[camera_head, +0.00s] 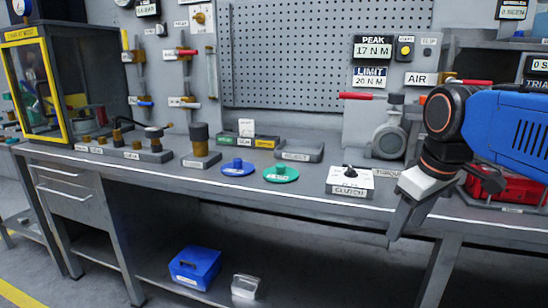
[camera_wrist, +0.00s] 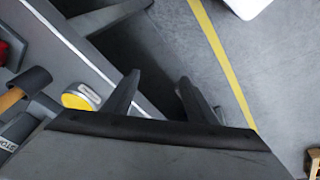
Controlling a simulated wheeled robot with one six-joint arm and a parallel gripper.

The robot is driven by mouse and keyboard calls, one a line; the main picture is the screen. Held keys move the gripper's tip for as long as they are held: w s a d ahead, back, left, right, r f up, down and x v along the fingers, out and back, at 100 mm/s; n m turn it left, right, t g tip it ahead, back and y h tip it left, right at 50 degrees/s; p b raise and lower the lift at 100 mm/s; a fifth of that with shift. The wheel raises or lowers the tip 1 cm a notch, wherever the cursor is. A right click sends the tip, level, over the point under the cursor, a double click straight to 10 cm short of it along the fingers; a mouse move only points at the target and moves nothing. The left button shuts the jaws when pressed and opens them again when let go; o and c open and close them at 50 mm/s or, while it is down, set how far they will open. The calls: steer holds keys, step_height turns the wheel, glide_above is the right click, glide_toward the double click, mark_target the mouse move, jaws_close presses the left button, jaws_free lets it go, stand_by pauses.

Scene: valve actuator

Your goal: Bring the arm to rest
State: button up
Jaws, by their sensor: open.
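My gripper (camera_head: 398,222) hangs at the right of the head view, pointing down just in front of the bench's front edge. My blue and black arm reaches in from the right above it. In the wrist view, the two dark fingers of my gripper (camera_wrist: 158,95) stand apart with nothing between them. Below them show the bench edge, dark shadow and the floor. The fingertips look clear of the workbench (camera_head: 230,187), though the exact gap cannot be told.
The bench holds a clutch box (camera_head: 350,184), a green disc (camera_head: 281,174), a blue disc (camera_head: 238,168), a valve (camera_head: 389,138) and a red case (camera_head: 510,187) behind my arm. A yellow-framed cabinet (camera_head: 44,85) stands left. A blue bin (camera_head: 195,267) sits on the lower shelf.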

steer(key=s+f+m, duration=0.2)
steer(key=s+f, duration=0.3)
steer(key=f, duration=0.3)
steer(key=s+d+f+m+t, duration=0.1)
steer(key=s+f+m, duration=0.2)
steer(key=s+f, duration=0.2)
step_height(320, 180, down, 3)
steer(key=shift+s+r, duration=0.1)
steer(key=shift+s, duration=0.2)
